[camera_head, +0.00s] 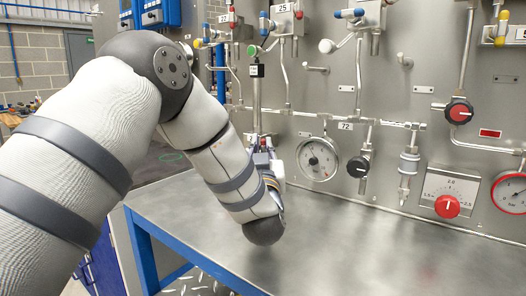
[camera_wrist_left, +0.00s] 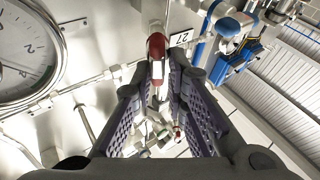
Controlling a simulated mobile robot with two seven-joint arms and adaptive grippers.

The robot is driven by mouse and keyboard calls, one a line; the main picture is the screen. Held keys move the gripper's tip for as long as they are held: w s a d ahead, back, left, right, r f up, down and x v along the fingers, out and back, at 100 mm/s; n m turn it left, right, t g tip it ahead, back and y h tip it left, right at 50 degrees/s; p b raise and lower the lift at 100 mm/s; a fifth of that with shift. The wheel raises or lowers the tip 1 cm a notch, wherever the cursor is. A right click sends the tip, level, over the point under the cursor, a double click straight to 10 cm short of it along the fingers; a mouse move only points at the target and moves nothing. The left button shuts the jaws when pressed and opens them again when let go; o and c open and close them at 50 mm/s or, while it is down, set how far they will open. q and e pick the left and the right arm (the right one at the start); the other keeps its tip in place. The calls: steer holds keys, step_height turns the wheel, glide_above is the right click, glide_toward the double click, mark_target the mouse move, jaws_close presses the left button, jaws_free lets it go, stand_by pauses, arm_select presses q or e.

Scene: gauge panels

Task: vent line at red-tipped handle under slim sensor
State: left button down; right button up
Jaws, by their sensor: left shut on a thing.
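My left gripper (camera_head: 263,150) is at the panel's lower middle, partly hidden behind its own arm in the head view. In the left wrist view, its purple-padded fingers (camera_wrist_left: 158,68) close in on a red-tipped handle (camera_wrist_left: 156,46) on a metal pipe and are shut on it. The gripper hides this handle in the head view. A slim upright sensor (camera_head: 257,71) with a small dark box stands on a pipe above the gripper. My right gripper is not in view.
A round gauge (camera_head: 318,158) is right of the gripper and also shows in the left wrist view (camera_wrist_left: 25,52). The steel table (camera_head: 340,245) below is bare.

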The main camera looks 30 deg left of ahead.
arm_select(q)
steer(key=n, duration=0.3)
steer(key=n+g+y, duration=0.1)
steer(key=n, duration=0.2)
steer(key=shift+f+g+y, duration=0.2)
steer(key=shift+g+y, duration=0.1)
steer(key=n+g, duration=0.1)
steer(key=n, duration=0.3)
steer(key=n+g, duration=0.1)
steer(key=n, duration=0.4)
steer(key=f+n+g, duration=0.1)
steer(key=n+g, duration=0.1)
steer(key=n, duration=0.2)
steer(key=shift+s+a, duration=0.1)
steer(key=shift+a, duration=0.05)
steer(key=c, duration=1.7)
jaws_free()
steer(key=shift+r, duration=0.1)
steer(key=shift+y, duration=0.3)
steer(key=v, duration=0.8)
steer(key=shift+r, duration=0.1)
